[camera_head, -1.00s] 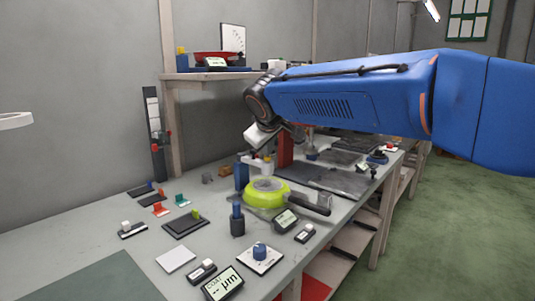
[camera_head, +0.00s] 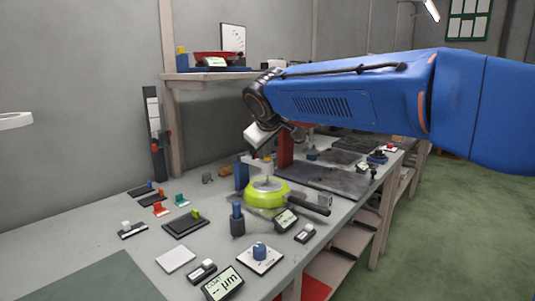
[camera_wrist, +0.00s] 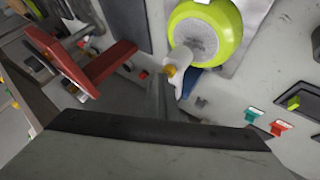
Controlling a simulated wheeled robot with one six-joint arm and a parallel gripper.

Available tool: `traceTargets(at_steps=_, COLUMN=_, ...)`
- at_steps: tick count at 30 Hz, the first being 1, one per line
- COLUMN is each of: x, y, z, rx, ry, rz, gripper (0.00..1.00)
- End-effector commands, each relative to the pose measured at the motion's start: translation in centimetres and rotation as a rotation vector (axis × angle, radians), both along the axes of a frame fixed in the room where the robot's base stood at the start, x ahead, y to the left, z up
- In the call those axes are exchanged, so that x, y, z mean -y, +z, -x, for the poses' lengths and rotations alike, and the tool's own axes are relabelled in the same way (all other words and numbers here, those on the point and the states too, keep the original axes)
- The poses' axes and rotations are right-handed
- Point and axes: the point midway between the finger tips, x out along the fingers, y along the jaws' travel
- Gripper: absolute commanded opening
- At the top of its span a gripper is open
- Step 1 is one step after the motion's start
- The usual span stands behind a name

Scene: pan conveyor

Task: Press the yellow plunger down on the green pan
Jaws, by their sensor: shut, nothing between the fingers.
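The green pan (camera_head: 258,199) sits on the bench in the head view, its dark handle to the right. In the wrist view the green pan (camera_wrist: 228,30) shows its grey, speckled inside at the top. The yellow plunger (camera_wrist: 170,71) is beside a white bracket at the pan's near edge in the wrist view. In the head view the yellow part (camera_head: 267,159) is small, above the pan's back rim. My gripper (camera_wrist: 168,88) is shut and empty, its fingertips close to the plunger; I cannot tell whether they touch.
A blue post (camera_head: 241,176) stands at the pan's back left. A red stand (camera_head: 285,150) is behind the pan; its red arm (camera_wrist: 95,70) shows left in the wrist view.

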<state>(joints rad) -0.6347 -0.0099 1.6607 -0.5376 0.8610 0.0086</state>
Motion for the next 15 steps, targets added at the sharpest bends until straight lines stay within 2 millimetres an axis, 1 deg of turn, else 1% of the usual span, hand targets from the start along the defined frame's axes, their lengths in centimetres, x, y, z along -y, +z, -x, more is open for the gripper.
traceTargets(at_steps=9, x=0.0, y=1.7, z=-0.1, rx=0.003, ry=0.001, rz=-0.001, gripper=0.0)
traceTargets(at_steps=15, x=0.0, y=2.4, z=-0.1, rx=0.004, ry=0.001, rz=-0.003, gripper=0.0)
